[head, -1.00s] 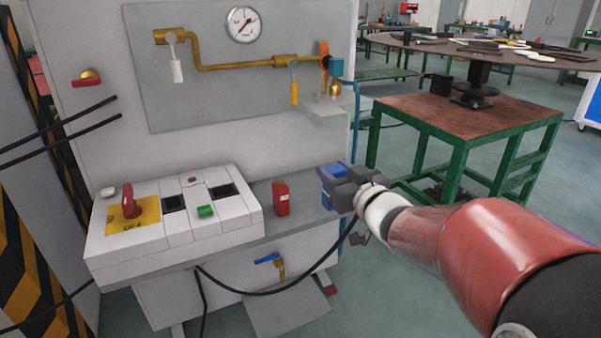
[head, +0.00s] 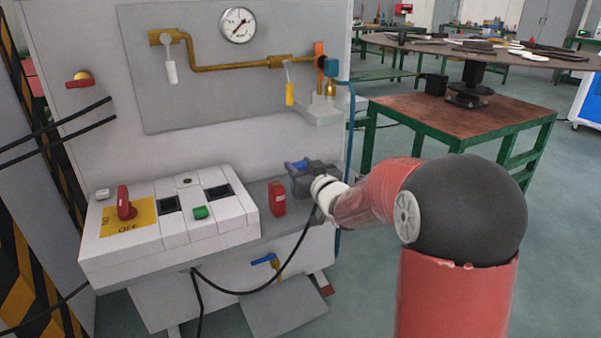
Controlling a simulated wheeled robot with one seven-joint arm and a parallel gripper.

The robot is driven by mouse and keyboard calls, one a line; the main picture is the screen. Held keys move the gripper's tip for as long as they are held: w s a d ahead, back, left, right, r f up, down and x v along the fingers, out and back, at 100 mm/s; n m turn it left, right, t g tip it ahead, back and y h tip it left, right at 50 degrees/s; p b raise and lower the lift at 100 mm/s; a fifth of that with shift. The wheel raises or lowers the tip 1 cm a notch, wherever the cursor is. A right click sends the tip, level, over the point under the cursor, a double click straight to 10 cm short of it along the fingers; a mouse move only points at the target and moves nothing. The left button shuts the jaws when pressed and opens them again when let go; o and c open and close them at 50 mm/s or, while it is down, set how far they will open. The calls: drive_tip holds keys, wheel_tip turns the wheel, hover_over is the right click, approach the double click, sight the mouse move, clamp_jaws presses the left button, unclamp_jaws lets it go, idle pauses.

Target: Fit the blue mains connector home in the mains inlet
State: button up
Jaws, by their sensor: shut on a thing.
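My gripper (head: 304,179) is at the right end of the grey ledge, shut on the blue mains connector (head: 296,165). Only some blue of the connector shows above and between the dark fingers; its mating face is hidden. A black cable (head: 291,262) hangs from near the gripper and loops left under the control box. I cannot make out the mains inlet for certain, so I cannot tell whether the connector touches it.
A small red block (head: 277,198) stands on the ledge just left of my gripper. The white control box (head: 170,222) with a red rotary switch (head: 125,203) is farther left. A blue-handled valve (head: 268,260) is below the ledge. A green-legged table (head: 460,115) stands behind right.

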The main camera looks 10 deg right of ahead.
drive_tip(key=shift+w+f, duration=0.15)
drive_tip(key=shift+f, duration=0.55)
drive_tip(key=shift+f, duration=0.2)
drive_tip(key=o, duration=1.1)
